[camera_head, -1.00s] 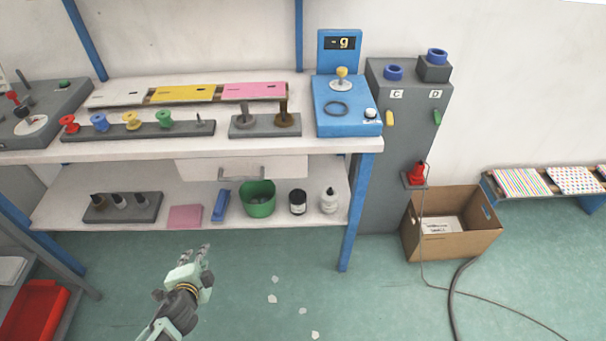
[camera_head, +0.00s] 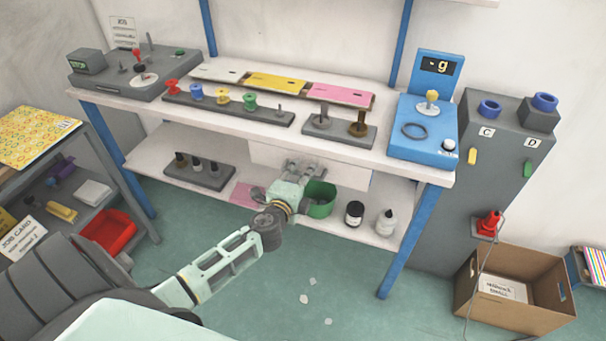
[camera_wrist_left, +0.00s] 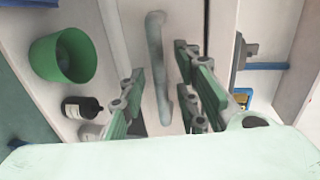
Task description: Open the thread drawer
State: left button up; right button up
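The thread drawer (camera_head: 345,178) is a white-fronted drawer under the workbench top and looks shut. Its grey bar handle (camera_wrist_left: 157,70) shows in the left wrist view; in the head view my gripper hides it. My left gripper (camera_head: 305,168) is in front of the drawer. In the left wrist view its fingers (camera_wrist_left: 165,90) are spread apart, with the handle in the gap between them. I see no clear contact with the handle. My right gripper is not in view.
Thread spools (camera_head: 223,97) and coloured panels (camera_head: 275,83) are on the workbench top (camera_head: 130,105). A green pot (camera_head: 322,207), a dark bottle (camera_head: 354,213) and a white bottle (camera_head: 386,222) stand on the lower shelf close below the gripper. A blue leg (camera_head: 412,240) is at right.

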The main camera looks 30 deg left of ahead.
pick_arm(q)
jog(key=shift+w+a+f, duration=0.1)
jog(key=shift+w, duration=0.15)
grip_shut()
dwell(0.4)
